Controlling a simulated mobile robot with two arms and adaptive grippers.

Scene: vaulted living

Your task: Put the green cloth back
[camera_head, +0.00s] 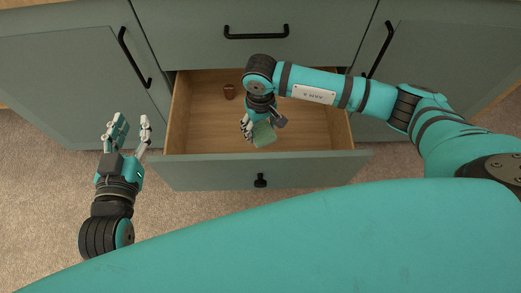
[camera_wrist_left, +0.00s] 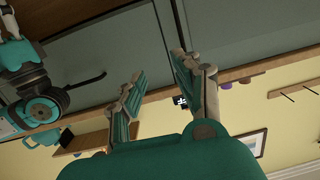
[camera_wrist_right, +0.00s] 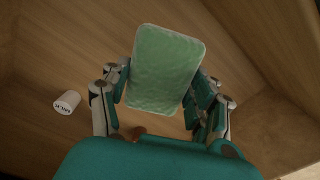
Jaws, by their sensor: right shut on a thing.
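The green cloth (camera_head: 264,134) is a small pale green rectangle with rounded corners, seen over the open drawer (camera_head: 325,115). My right gripper (camera_head: 247,128) reaches down into the drawer and is shut on the cloth. In the right wrist view the cloth (camera_wrist_right: 165,70) sits between the two fingers of my right gripper (camera_wrist_right: 165,92), with the wooden drawer interior behind it. I cannot tell whether the cloth touches the drawer bottom. My left gripper (camera_head: 130,130) is open and empty, left of the drawer; its spread fingers also show in the left wrist view (camera_wrist_left: 158,85).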

